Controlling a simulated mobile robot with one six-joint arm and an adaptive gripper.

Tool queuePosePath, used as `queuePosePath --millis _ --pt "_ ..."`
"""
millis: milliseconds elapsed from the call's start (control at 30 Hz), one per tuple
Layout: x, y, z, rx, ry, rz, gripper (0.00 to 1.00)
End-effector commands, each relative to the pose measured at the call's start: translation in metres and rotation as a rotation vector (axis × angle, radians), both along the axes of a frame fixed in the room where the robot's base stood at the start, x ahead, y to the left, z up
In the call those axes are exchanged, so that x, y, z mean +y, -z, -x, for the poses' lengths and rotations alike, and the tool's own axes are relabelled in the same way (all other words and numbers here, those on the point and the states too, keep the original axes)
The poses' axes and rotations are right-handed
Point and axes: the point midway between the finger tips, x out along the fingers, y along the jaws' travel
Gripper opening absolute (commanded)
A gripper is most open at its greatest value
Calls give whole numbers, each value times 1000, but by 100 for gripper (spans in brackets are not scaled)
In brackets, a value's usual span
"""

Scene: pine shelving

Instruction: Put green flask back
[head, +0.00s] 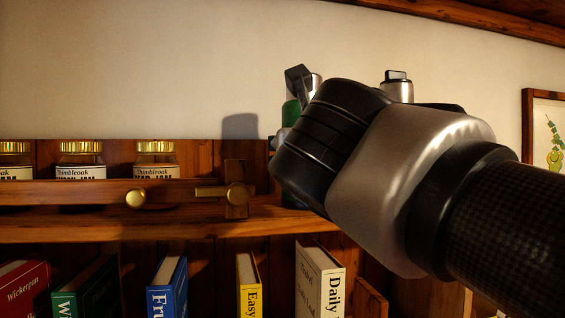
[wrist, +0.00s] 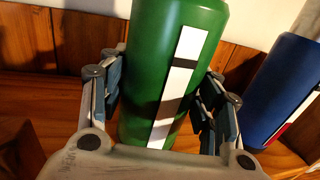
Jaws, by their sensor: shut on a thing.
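The green flask (wrist: 155,75) with a white stripe fills the middle of the wrist view, looking slightly tilted there. My gripper (wrist: 162,88) is shut around its body, one finger on each side. In the head view, part of the green flask (head: 291,113) shows left of my wrist, above the upper shelf board; the rest is hidden behind my arm.
A blue flask (wrist: 283,90) stands close on the right. Several jam jars (head: 80,163) sit at the left behind a wooden rail (head: 90,193) with a latch (head: 237,194). Books (head: 168,287) fill the shelf below.

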Motion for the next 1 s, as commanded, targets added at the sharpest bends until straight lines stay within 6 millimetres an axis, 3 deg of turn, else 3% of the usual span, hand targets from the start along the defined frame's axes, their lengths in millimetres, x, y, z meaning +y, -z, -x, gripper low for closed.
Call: queuePosePath --millis 333,367,600,1000 --pt "0 1 1 -4 -1 0 18" --pt "0 3 0 -1 0 0 58" --pt "0 2 0 -1 0 0 74" --pt "0 1 0 -1 0 0 78"
